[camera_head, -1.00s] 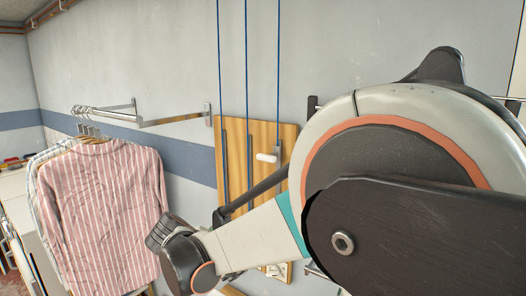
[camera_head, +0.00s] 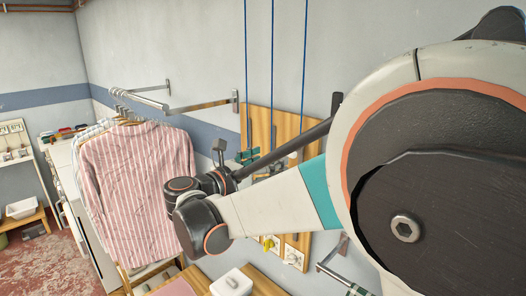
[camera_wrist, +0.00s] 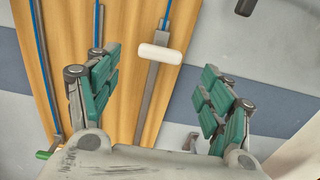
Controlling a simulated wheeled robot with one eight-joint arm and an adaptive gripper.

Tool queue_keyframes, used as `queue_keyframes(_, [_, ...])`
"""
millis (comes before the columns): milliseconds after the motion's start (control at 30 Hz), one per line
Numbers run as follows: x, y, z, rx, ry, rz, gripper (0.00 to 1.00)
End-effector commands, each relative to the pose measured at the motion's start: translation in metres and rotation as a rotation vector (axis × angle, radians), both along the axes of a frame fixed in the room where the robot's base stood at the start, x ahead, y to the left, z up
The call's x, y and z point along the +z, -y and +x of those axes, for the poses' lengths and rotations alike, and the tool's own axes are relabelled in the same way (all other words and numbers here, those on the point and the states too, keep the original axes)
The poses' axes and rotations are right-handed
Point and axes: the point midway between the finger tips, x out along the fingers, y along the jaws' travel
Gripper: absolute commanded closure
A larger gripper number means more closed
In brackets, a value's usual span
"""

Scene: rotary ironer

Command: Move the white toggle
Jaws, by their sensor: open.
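The white toggle (camera_wrist: 160,53) is a short rounded bar on a grey vertical slotted rail on a wooden wall board (camera_wrist: 75,30). In the wrist view it lies between the two green-padded fingers of my gripper (camera_wrist: 160,72), near the level of their tips. The fingers are wide apart, and I see no contact with the toggle. In the head view my gripper (camera_head: 247,156) is in front of the board (camera_head: 262,120).
Blue cords (camera_head: 274,65) run up the wall from the board. A green-tipped part (camera_wrist: 45,154) is at the lower left in the wrist view. Shirts (camera_head: 135,190) hang from a metal rail (camera_head: 200,105) left of my arm. Sockets (camera_head: 293,256) are low on the board.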

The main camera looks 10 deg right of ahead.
Motion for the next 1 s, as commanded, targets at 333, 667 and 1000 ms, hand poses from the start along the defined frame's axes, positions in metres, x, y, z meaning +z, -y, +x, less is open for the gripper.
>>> queue_keyframes(333, [0.0,0.052,0.037,-0.002,0.0,0.001,0.27])
queue_keyframes(667, [0.0,0.068,0.049,0.0,0.0,0.001,0.27])
queue_keyframes(1000, [0.0,0.068,0.05,0.001,0.0,0.001,0.54])
